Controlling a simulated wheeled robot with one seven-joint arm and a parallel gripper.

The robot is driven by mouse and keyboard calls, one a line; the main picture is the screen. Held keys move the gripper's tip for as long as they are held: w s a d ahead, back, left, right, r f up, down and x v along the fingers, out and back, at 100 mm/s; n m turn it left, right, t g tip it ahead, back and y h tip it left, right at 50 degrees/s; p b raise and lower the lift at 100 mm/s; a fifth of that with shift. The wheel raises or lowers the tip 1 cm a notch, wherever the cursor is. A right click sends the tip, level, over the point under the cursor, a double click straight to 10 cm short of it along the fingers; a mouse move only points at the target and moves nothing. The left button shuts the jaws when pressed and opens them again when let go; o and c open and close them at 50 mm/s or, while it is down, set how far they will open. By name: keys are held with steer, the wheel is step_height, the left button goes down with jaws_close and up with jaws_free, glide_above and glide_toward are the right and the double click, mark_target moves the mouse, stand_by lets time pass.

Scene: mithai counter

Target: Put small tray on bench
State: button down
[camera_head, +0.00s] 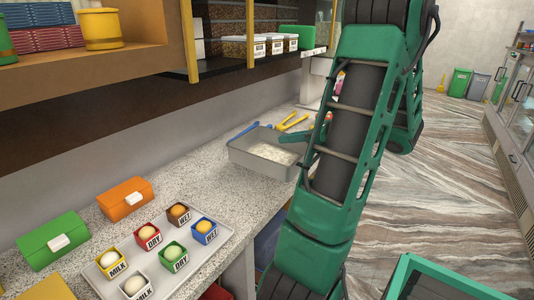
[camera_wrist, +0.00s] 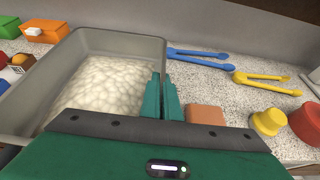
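The small tray looks to be the grey, deep, rectangular pan (camera_head: 247,158) holding pale whitish contents. It is at the counter's front edge in the head view, and whether it rests there or is slightly raised is unclear. In the wrist view the pan (camera_wrist: 150,48) fills the left half. My gripper (camera_head: 296,136) is at its right side, partly hidden by my arm. In the wrist view the two green fingers (camera_wrist: 162,98) are close together at the pan's right wall, one inside and one outside, and look shut on it. The bench is the speckled counter (camera_head: 222,182).
A flat light tray (camera_head: 200,261) with several small coloured cups is nearer on the counter. Orange (camera_head: 124,198) and green (camera_head: 52,239) boxes stand beside it. Blue tongs (camera_wrist: 197,54), yellow tongs (camera_wrist: 266,80) and a yellow pot (camera_wrist: 268,122) lie right of the pan. A shelf overhangs the counter.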

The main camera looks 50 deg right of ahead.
mark_target(301, 150)
steer(key=w+f, duration=0.1)
steer(key=w, duration=0.1)
steer(key=w+d+f, duration=0.1)
steer(key=w+f, duration=0.1)
steer(key=w, duration=0.1)
steer(key=w+f, duration=0.1)
steer(key=w, duration=0.1)
steer(key=shift+w+d+f, duration=0.25)
steer(key=shift+w+f, duration=0.1)
steer(key=shift+f, duration=1.95)
steer(key=shift+f, duration=0.15)
steer(key=c, duration=2)
jaws_free()
steer(key=v, duration=1.2)
